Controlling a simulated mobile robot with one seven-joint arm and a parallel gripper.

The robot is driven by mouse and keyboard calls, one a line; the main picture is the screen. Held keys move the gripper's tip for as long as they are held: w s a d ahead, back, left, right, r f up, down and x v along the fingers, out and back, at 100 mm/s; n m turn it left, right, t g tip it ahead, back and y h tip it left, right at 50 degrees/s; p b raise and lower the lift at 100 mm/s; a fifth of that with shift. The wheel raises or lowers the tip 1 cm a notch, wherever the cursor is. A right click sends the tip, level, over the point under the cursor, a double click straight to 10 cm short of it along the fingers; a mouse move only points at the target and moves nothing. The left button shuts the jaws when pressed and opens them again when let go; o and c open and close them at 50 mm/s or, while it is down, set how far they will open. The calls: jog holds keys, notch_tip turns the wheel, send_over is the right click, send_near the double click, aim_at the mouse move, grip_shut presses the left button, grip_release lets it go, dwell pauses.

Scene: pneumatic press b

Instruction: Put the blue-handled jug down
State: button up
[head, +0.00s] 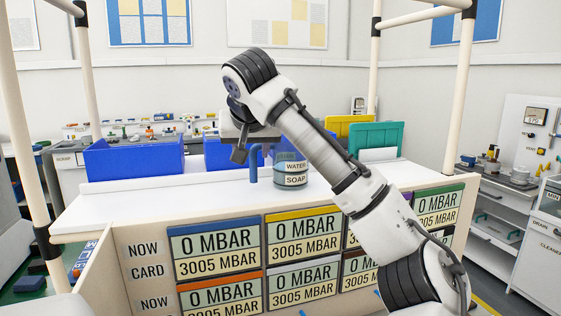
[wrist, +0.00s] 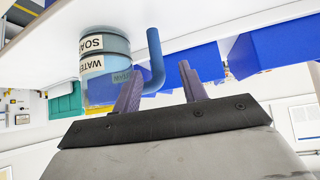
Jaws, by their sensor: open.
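The jug (head: 291,172) is a clear, bluish-grey round vessel with "WATER" and "SOAP" labels. It stands upright on the white bench top (head: 215,196). Its blue bent handle (head: 253,163) sticks out on the left. The wrist view is upside down; there the jug (wrist: 104,62) has its base against the bench top, and the handle (wrist: 156,58) shows between my two fingertips. My gripper (head: 250,152) is open by the handle's upper part. I cannot tell whether a finger touches it.
Blue bins (head: 135,157) stand along the back of the bench, with yellow (head: 349,131) and teal (head: 374,137) ones at back right. The bench front carries several "MBAR" cards (head: 217,242). Cream posts (head: 458,90) rise at the sides. The bench top left of the jug is clear.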

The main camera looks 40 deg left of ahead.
aim_at(279, 163)
jog(key=p+x, duration=0.2)
jog(key=x, duration=0.5)
jog(key=shift+w, duration=0.25)
jog(key=shift+c, duration=0.4)
grip_shut()
